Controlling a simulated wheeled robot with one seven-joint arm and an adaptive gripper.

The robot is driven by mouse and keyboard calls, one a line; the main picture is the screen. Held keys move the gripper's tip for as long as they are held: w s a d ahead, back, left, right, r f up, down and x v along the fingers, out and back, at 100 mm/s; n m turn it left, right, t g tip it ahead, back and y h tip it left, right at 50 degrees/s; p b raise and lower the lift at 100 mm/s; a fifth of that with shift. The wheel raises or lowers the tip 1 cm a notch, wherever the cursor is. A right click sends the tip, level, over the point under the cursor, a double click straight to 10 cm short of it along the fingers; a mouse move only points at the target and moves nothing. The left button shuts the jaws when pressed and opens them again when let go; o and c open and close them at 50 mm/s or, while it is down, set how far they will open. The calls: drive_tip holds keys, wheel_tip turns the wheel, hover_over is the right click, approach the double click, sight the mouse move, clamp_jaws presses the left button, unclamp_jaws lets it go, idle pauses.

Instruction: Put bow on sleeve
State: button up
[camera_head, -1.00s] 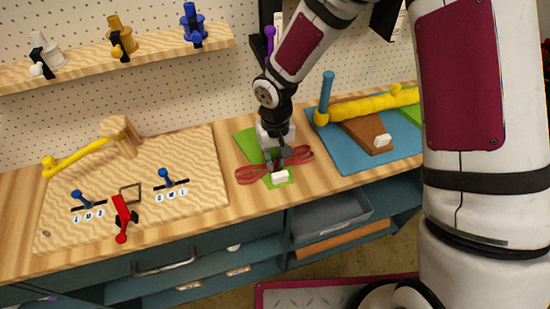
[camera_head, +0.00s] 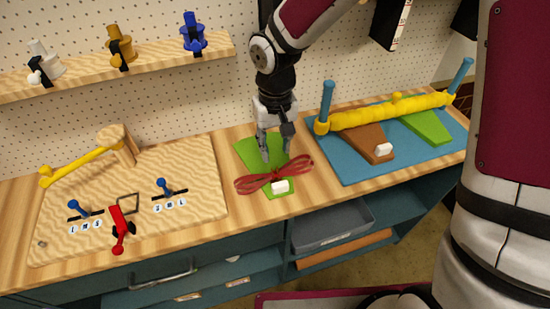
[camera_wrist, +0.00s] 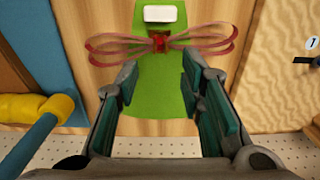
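The red ribbon bow (camera_head: 272,177) lies across the green sleeve (camera_head: 247,151) on the wooden counter. Its loops spread past both sides of the sleeve. In the wrist view the bow's knot (camera_wrist: 160,42) is over the middle of the green sleeve (camera_wrist: 155,75), close to a white block (camera_wrist: 160,14) at the sleeve's narrow end. My gripper (camera_head: 273,152) is open and empty, on the back side of the bow above the wider part of the sleeve. The wrist view shows my gripper (camera_wrist: 163,80) with its fingers wide apart and clear of the knot.
A blue mat (camera_head: 349,171) at right holds a brown sleeve (camera_head: 366,140), another green sleeve (camera_head: 427,127) and a yellow roll (camera_head: 385,112) between blue posts. A wooden board (camera_head: 190,200) with levers is at left. A shelf (camera_head: 160,56) with coloured spools hangs above.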

drive_tip(key=s+d+r+m+t, duration=0.1)
drive_tip(key=s+d+r, duration=0.1)
drive_tip(key=d+r, duration=0.25)
drive_tip(key=s+d+r+t+h, duration=0.1)
drive_tip(key=s+d+r, duration=0.15)
drive_tip(key=r, duration=0.35)
drive_tip(key=s+d+r+m+t, duration=0.1)
drive_tip(key=d+r, duration=0.3)
drive_tip(key=r, duration=0.2)
drive_tip(key=s+d+r+m+t+y, duration=0.1)
drive_tip(key=s+d+r, duration=0.5)
drive_tip(key=s, duration=0.6)
drive_tip(key=shift+s+d+t, duration=0.2)
drive_tip(key=shift+s+t, duration=0.1)
drive_tip(key=shift+t, duration=0.5)
drive_tip(key=shift+r, duration=0.1)
